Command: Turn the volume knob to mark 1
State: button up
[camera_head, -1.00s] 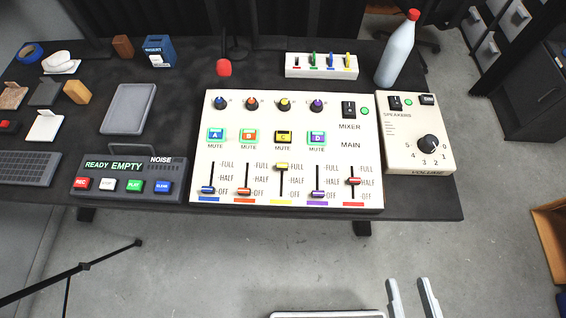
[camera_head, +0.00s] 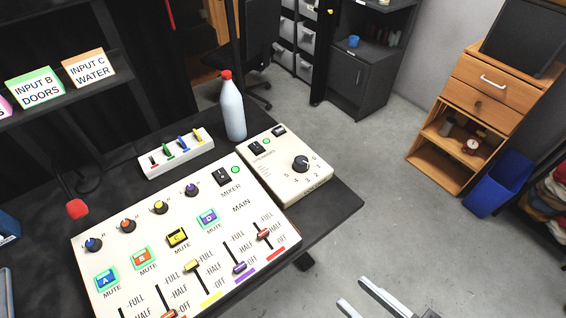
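The volume knob (camera_head: 300,163) is a black round knob on the cream speaker box (camera_head: 262,169), at the right end of the dark table. Number marks run around its near and right side, with the 1 at its right. I cannot tell which mark the knob points to. My gripper (camera_head: 354,292) shows at the bottom of the view as two pale fingers with a gap between them. It is open and empty, in front of the table and well apart from the knob.
The mixer panel (camera_head: 221,219) with sliders and mute buttons lies left of the speaker box. A bottle with a red cap (camera_head: 233,112) stands behind the box. A wooden cabinet (camera_head: 479,101) and blue bin (camera_head: 499,184) stand at the right. The floor between is clear.

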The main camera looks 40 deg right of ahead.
aim_at(301, 164)
jog(key=i+z, duration=0.1)
jog(key=z, duration=0.3)
jog(key=i+j+z, duration=0.1)
jog(key=z, duration=0.3)
jog(key=i+j+z, duration=0.1)
jog(key=z, duration=0.3)
jog(key=j, duration=0.1)
